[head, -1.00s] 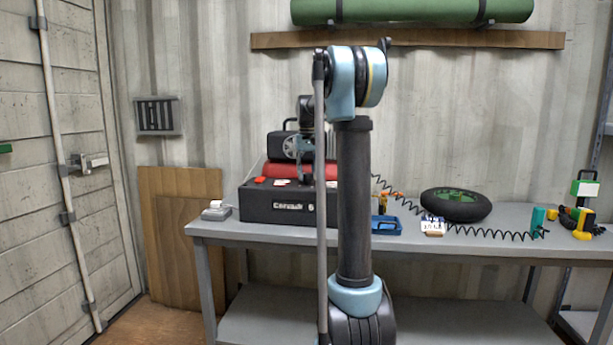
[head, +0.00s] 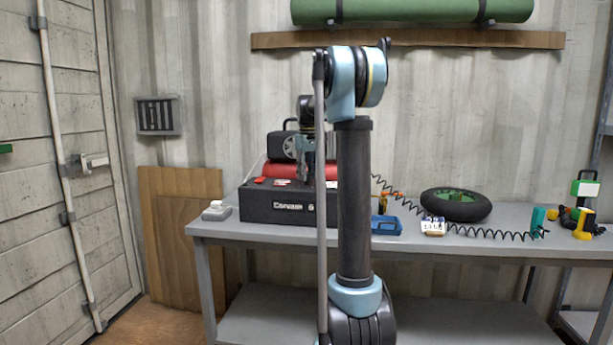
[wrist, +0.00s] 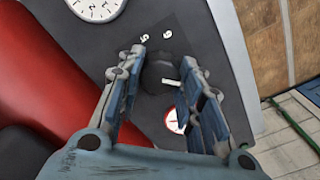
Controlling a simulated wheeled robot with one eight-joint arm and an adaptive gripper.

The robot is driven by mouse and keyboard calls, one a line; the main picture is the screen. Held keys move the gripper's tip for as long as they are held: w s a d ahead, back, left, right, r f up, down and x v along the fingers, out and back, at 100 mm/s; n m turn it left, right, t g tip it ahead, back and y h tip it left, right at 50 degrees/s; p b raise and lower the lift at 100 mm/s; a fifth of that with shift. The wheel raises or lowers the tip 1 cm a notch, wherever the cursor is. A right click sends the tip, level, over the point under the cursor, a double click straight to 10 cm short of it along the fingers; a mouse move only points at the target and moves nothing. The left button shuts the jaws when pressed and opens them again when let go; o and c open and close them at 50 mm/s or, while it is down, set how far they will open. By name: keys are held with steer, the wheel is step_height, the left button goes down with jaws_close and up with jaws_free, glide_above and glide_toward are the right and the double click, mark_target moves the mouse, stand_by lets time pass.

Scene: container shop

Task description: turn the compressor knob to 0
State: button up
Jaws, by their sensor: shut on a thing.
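The compressor has a dark box-shaped base (head: 268,207) and a red tank (head: 272,170), on the left part of the bench. In the wrist view, its red tank (wrist: 55,85) is at the left beside the grey top panel. The black knob (wrist: 156,76) sits on that panel with a short white mark on its right side. Printed numerals lie above it, one reading like a 5; I see no clear 0. My gripper (wrist: 163,60) is shut on the knob, one blue finger on each side. In the head view, my arm partly hides the compressor and the knob is not discernible.
A round white gauge (wrist: 96,6) and a red-and-white round part (wrist: 176,120) are near the knob.

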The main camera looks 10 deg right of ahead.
steer(key=shift+w, duration=0.1)
steer(key=o, duration=1.1)
steer(key=shift+c, duration=0.2)
step_height(320, 180, up, 12)
steer(key=shift+f, duration=0.1)
